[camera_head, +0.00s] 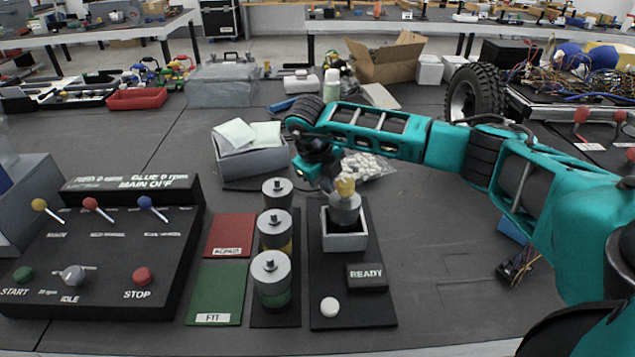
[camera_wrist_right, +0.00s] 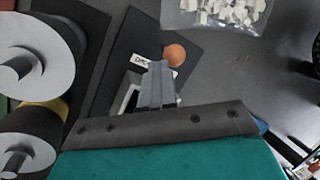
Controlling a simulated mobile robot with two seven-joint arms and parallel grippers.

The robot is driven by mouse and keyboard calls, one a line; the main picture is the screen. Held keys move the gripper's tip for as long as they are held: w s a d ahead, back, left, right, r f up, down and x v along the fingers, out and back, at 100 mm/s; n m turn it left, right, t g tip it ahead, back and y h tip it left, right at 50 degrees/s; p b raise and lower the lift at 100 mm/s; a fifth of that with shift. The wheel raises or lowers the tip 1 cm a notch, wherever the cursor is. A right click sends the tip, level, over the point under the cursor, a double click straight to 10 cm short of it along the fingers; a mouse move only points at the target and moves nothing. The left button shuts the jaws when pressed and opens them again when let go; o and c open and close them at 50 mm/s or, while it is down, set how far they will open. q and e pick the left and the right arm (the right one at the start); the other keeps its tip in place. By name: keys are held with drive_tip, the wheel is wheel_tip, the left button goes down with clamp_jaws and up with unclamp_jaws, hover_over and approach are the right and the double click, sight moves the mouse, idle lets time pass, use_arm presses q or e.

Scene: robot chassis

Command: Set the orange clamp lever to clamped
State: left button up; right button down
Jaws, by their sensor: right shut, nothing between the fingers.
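The orange ball of the clamp lever (camera_wrist_right: 174,54) shows in the right wrist view, next to a small white label (camera_wrist_right: 141,60) that I cannot fully read. In the head view a yellow-orange knob (camera_head: 345,186) shows just above a grey motor-like part (camera_head: 345,210) seated in a pale square nest (camera_head: 345,241). I cannot tell for sure that it is the same ball. My right gripper (camera_head: 326,178) is just left of this knob. In its wrist view its fingers (camera_wrist_right: 157,80) are together and empty, just short of the orange ball. The lever's arm is hidden. My left gripper is out of view.
A READY display (camera_head: 367,277) and white button (camera_head: 329,307) are at the fixture's front. Several motor-like cylinders (camera_head: 271,279) stand left of it. A grey box (camera_head: 250,162) and a bag of white pieces (camera_head: 368,168) lie behind. Bare table (camera_head: 440,250) lies to the right.

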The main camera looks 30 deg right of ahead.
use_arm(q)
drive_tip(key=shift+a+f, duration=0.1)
use_arm(e)
drive_tip(key=shift+s+d, duration=0.1)
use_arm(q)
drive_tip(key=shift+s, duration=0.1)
use_arm(e)
drive_tip(key=shift+r, duration=0.1)
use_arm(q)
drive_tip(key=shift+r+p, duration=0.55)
use_arm(e)
drive_tip(key=shift+r, duration=0.7)
